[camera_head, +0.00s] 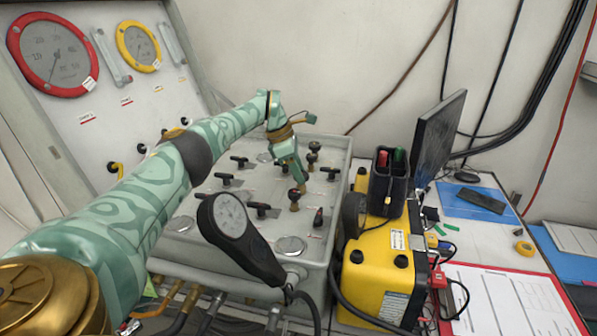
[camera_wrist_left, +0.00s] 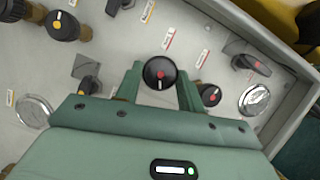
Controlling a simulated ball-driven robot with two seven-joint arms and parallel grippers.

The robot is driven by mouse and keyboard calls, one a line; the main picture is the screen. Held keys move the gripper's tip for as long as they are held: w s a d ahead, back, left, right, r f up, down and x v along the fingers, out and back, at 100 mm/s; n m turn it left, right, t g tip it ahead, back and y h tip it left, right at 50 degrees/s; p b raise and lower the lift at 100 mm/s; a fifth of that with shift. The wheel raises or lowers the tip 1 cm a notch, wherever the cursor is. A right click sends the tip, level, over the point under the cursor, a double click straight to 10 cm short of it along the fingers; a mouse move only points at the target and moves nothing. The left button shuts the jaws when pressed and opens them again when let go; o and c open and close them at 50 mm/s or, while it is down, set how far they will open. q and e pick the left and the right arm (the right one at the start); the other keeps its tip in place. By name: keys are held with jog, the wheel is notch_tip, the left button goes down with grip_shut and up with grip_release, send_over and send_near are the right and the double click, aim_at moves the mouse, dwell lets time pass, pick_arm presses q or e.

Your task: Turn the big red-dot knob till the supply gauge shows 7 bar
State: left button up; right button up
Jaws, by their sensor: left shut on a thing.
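The big red-dot knob (camera_wrist_left: 160,73), black with a red dot and a white mark, sits between the two fingers of my left gripper (camera_wrist_left: 158,88) in the left wrist view. The fingers are shut on its sides. In the head view my left gripper (camera_head: 297,184) reaches down onto the grey panel (camera_head: 190,207) at this knob (camera_head: 294,196). A red-rimmed gauge (camera_head: 53,55), a yellow-rimmed gauge (camera_head: 138,46) and a black gauge (camera_head: 230,215) are in view. Their labels are too small to read, so I cannot tell which is the supply gauge. My right gripper is not in view.
A smaller red-dot knob (camera_wrist_left: 210,94) stands close beside my left gripper's right finger. A black lever (camera_wrist_left: 252,65) and orange-marked knobs (camera_wrist_left: 64,26) are nearby. A yellow case (camera_head: 374,272) and a monitor (camera_head: 437,137) stand right of the panel.

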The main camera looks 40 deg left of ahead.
pick_arm(q)
jog(key=shift+r, duration=0.1)
jog(key=o, duration=1)
jog(key=shift+c, duration=0.2)
jog(key=p+v, duration=0.4)
jog(key=v, duration=1.2)
jog(key=shift+r, duration=0.15)
